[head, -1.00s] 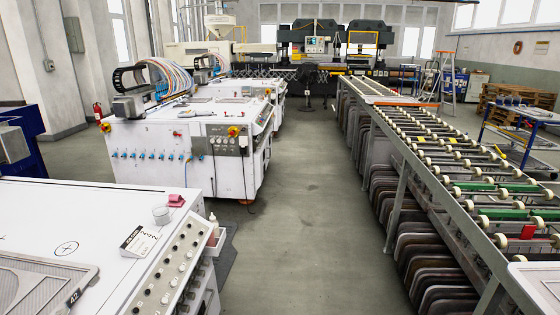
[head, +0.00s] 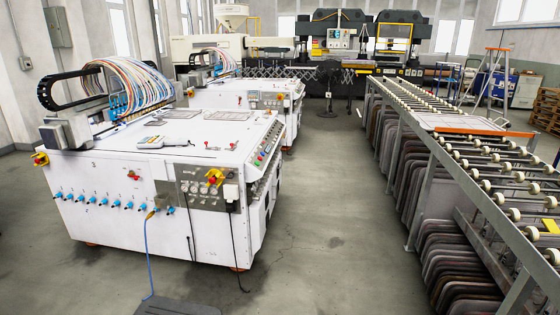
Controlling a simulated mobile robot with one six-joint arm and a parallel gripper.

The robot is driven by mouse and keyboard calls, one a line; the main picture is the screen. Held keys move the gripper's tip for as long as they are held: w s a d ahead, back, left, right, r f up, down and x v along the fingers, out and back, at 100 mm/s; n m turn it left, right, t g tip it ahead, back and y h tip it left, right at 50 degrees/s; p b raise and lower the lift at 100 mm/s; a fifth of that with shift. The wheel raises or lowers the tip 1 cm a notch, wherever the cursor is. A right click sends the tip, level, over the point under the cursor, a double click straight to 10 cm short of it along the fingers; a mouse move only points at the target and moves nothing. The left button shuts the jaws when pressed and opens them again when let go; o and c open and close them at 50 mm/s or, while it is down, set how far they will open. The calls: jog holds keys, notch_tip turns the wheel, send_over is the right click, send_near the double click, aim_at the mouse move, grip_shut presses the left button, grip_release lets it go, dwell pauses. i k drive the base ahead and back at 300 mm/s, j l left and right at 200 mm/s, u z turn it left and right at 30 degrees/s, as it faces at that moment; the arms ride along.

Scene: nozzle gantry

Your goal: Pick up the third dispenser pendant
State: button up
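I cannot single out a third dispenser pendant for certain in the head view. A grey handheld device (head: 161,142) lies on top of the nearer white machine (head: 110,212), at its front middle. A small white box (head: 231,193) sits at the right of that machine's front control panel (head: 203,195), with a dark cable hanging below it. A red item (head: 207,144) lies on the top to the right of the handheld device. Whether any of these is the pendant I cannot tell. My gripper is not in view.
A second white machine (head: 235,96) stands behind the first. A long roller conveyor (head: 470,165) runs along the right, with dark panels (head: 455,265) racked under it. The grey floor (head: 325,225) between is clear. A blue cable (head: 147,255) reaches the floor near a dark mat (head: 178,308).

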aim_at(166, 141)
jog(key=i+j+u, duration=0.1)
jog(key=i+u, duration=0.25)
jog(key=i, duration=0.25)
jog(key=i+l+u, duration=0.1)
jog(key=i+u, duration=0.3)
jog(key=i, duration=0.25)
jog(key=i+l+u, duration=0.35)
jog(key=i, duration=0.25)
jog(key=i+j+z, duration=0.35)
jog(key=i, duration=0.5)
jog(key=i+j+z, duration=0.4)
jog(key=i+j, duration=0.3)
jog(key=i, duration=0.15)
jog(key=i+j+z, duration=0.35)
jog(key=i+j, duration=0.35)
jog(key=j, duration=0.15)
